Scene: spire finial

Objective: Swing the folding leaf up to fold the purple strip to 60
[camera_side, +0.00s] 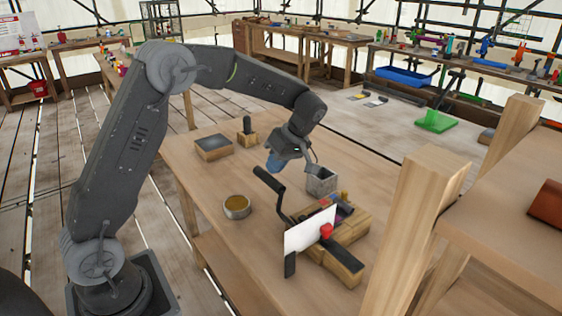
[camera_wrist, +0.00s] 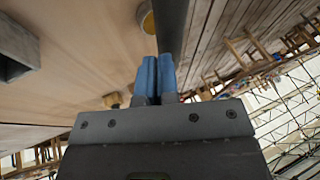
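The bending fixture (camera_side: 346,262) is a wooden block on the bench in the side view. A white upright panel (camera_side: 305,232) with a red knob (camera_side: 326,231) hides part of it. A black lever (camera_side: 272,188), seemingly the leaf's handle, rises up and left from the fixture. My gripper (camera_side: 274,162) is just above and right of the lever's upper end; I cannot tell if they touch. In the wrist view its blue fingers (camera_wrist: 156,78) are close together, with nothing clearly between them.
A grey open box (camera_side: 321,182) stands right of my gripper, behind the fixture. A round tin (camera_side: 237,207) stands left of the lever. A dark-topped wooden block (camera_side: 213,147) and a small knobbed block (camera_side: 247,133) are farther back. A thick wooden post (camera_side: 418,220) stands at right.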

